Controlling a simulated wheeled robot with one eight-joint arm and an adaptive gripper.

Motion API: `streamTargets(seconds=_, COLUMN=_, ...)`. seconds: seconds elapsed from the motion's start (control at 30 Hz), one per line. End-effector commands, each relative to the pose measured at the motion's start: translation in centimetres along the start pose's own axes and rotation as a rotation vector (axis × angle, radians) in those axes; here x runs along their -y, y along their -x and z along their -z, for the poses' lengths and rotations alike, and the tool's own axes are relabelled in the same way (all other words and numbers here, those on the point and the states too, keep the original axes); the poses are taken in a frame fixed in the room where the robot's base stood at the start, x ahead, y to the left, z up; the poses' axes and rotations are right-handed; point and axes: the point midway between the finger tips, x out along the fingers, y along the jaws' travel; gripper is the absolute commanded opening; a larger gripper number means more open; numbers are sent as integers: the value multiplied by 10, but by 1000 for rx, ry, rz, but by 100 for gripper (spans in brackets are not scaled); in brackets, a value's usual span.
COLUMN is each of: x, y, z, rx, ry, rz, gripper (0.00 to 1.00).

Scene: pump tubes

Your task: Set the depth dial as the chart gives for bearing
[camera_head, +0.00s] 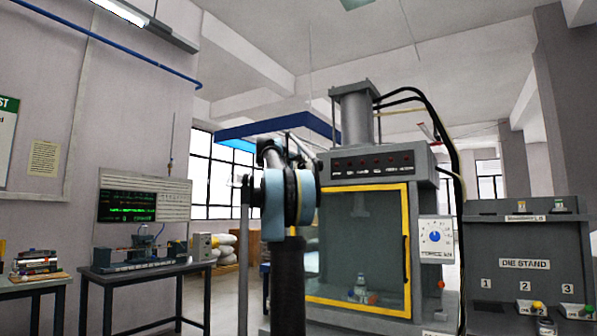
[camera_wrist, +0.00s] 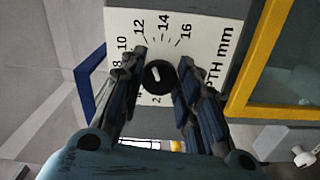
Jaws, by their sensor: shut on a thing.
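The depth dial is a white plate (camera_wrist: 205,32) marked in mm, with 8 to 16 readable around a black knob (camera_wrist: 159,82). A white mark on the knob tilts toward upper left; I cannot tell the exact setting. My gripper (camera_wrist: 159,72) is shut on the knob, one finger on each side, and the fingers cover part of the scale. In the head view my arm hides this dial and my gripper. A cream printed sheet (camera_head: 44,163) hangs on the left wall, too small to read. I cannot tell which posting is the chart.
The press has a yellow-framed glass door (camera_head: 355,250), its yellow edge close right of the dial in the wrist view (camera_wrist: 258,62). Another white plate with a blue knob (camera_head: 435,237) is right of the door. A die stand (camera_head: 524,263) stands far right, a bench (camera_head: 140,268) left.

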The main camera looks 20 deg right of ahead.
Motion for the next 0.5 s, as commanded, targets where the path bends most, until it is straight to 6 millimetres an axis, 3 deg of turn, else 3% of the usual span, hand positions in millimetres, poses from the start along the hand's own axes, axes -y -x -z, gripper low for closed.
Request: streamTargets(seconds=0.5, x=4, y=1, z=1, rx=1, ry=-326, rz=4, gripper=7)
